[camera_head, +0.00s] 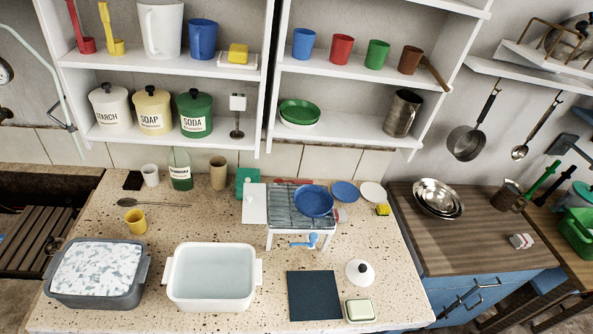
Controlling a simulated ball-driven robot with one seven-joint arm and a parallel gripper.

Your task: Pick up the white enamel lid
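A white enamel lid (353,277) with a black knob lies knob up on the speckled stone counter (130,265), toward the front right. A dark blue square mat (314,295) lies to its left. A pale green and cream soap dish or block (360,309) sits just in front of the lid. Nothing covers the lid. My gripper does not show in this view.
A wire rack (288,212) with a blue bowl (314,201) and a blue tap-like handle (303,241) stand behind the lid. A white basin (210,284) and a grey tub (62,297) are left. The counter right of the lid is clear. Shelves (352,131) hang above.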

